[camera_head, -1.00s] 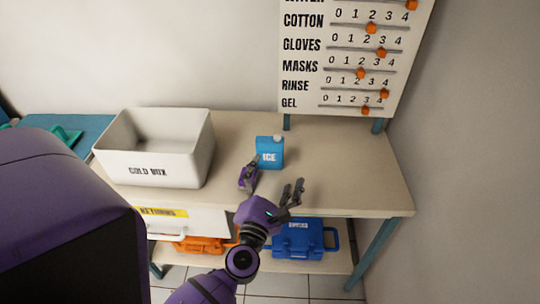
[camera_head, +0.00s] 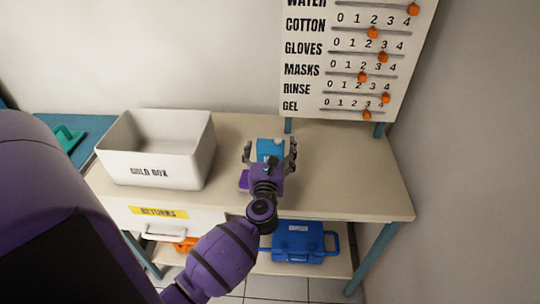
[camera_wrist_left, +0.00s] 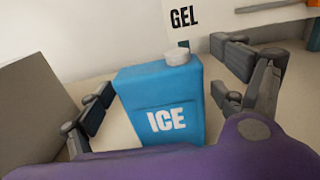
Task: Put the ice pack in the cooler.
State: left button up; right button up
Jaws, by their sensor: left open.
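The blue ice pack (camera_head: 268,147), with a white cap and the word ICE, stands upright on the table. It also shows large in the left wrist view (camera_wrist_left: 163,105). My left gripper (camera_head: 270,146) is open, with one finger on each side of the pack; a gap shows beside it in the left wrist view (camera_wrist_left: 163,95), so it does not look gripped. The cooler is the white open box (camera_head: 153,172) marked COLD BOX, on the table left of the pack. Its visible inside looks empty. My right gripper is not in view.
A chart board (camera_head: 350,50) with orange sliders stands behind the table (camera_head: 350,180) at right. A drawer (camera_head: 165,220) labelled RETURNS is under the box. A blue case (camera_head: 298,241) lies on the lower shelf. The table right of the pack is clear.

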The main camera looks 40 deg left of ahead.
pick_arm(q)
jog(key=shift+r, duration=0.1)
jog(key=c, duration=1.7)
